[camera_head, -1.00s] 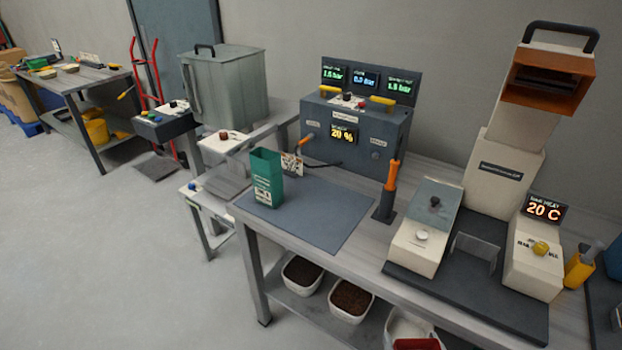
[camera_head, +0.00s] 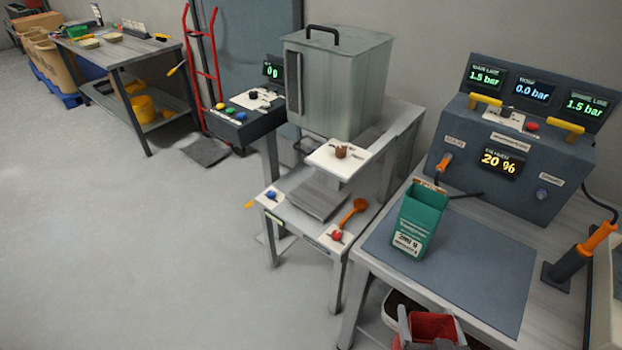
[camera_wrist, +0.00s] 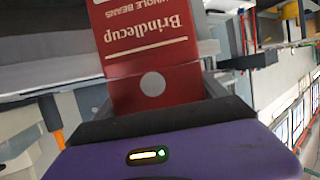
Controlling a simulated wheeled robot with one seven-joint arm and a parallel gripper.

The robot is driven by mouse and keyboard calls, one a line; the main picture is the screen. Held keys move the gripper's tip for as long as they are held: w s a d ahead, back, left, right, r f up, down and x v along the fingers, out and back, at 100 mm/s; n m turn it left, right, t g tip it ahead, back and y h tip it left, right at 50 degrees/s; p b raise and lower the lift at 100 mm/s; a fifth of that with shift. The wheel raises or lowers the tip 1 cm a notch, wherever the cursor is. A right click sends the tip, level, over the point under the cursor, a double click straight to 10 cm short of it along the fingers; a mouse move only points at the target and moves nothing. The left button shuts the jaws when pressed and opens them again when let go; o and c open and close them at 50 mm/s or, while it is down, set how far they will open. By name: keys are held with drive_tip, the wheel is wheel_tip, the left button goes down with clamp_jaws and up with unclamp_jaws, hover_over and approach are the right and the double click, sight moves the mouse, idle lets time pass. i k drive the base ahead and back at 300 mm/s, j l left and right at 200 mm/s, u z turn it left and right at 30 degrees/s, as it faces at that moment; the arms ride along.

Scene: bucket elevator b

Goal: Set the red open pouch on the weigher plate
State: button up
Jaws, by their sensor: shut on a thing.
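The red pouch (camera_head: 434,326) is at the bottom edge of the head view, in front of the workbench. Its lower part is cut off there. In the wrist view the red pouch (camera_wrist: 150,45) shows a white "Brindlecup" label and a round pale spot. My gripper (camera_head: 430,335) is shut on it, with a grey finger on either side. The likely weigher plate, a flat grey plate (camera_head: 318,199), lies bare on a low stand under the metal hopper (camera_head: 337,85). The pouch is apart from it, nearer and to the right.
A green pouch (camera_head: 418,220) stands on the blue-grey mat (camera_head: 480,265) of the workbench. An orange scoop (camera_head: 353,211) and a red knob (camera_head: 337,236) sit right of the plate. Open floor (camera_head: 130,250) lies to the left.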

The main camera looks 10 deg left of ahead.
sight(321, 192)
drive_tip(key=i+j, duration=0.2)
drive_tip(key=j, duration=0.25)
drive_tip(key=i+j, duration=0.25)
drive_tip(key=j, duration=0.2)
drive_tip(key=i+j, duration=0.2)
drive_tip(key=j, duration=0.25)
drive_tip(key=i+j, duration=0.2)
drive_tip(key=j, duration=0.25)
drive_tip(key=i+j, duration=0.2)
drive_tip(key=j, duration=0.25)
drive_tip(key=i+j, duration=0.25)
drive_tip(key=j, duration=0.2)
drive_tip(key=i+j, duration=0.2)
drive_tip(key=j, duration=0.2)
drive_tip(key=i+j, duration=0.2)
drive_tip(key=j, duration=0.25)
